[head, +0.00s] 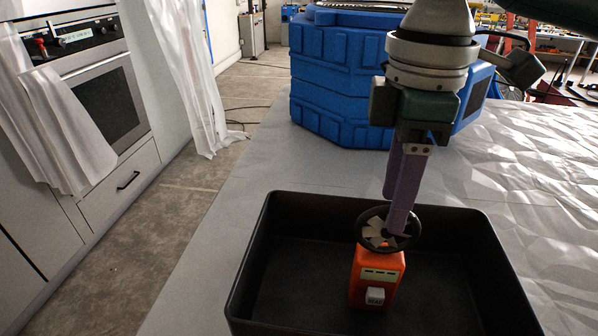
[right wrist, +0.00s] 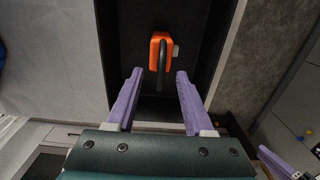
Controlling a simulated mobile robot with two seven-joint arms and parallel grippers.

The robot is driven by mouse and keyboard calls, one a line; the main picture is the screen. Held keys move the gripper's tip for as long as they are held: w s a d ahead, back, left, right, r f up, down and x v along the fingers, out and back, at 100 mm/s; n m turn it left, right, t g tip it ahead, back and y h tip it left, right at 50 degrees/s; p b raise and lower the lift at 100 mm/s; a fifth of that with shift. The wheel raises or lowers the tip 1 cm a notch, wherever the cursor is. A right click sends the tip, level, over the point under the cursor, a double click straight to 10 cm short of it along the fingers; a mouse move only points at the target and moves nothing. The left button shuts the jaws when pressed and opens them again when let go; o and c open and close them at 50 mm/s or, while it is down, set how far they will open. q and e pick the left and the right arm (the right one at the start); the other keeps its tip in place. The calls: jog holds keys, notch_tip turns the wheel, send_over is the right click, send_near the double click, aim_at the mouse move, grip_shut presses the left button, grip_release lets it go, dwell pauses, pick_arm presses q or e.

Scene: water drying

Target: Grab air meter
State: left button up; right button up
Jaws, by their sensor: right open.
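The air meter (head: 376,275) is an orange handheld device with a small display, a light button and a black ring with a fan on top. It stands upright in a black tray (head: 281,215). My right gripper (head: 394,215) points down from above, its purple fingers overlapping the fan ring in the head view. In the right wrist view its fingers (right wrist: 156,72) are apart, and the air meter (right wrist: 155,50) shows ahead of the gap between the tips. Contact cannot be told. Purple finger parts, apparently my left gripper (right wrist: 285,160), show at the lower right corner.
The tray's walls surround the air meter, with bare floor around it. A large blue case (head: 335,75) stands behind the tray. The grey table surface is free left and right of the tray. An oven (head: 85,85) in cabinets stands at the far left.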

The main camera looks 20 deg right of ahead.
aim_at(382, 250)
notch_tip(382, 250, down, 6)
jog(key=shift+s+r+p, duration=0.1)
jog(key=shift+p, duration=0.2)
grip_shut()
dwell(0.3)
dwell(1.0)
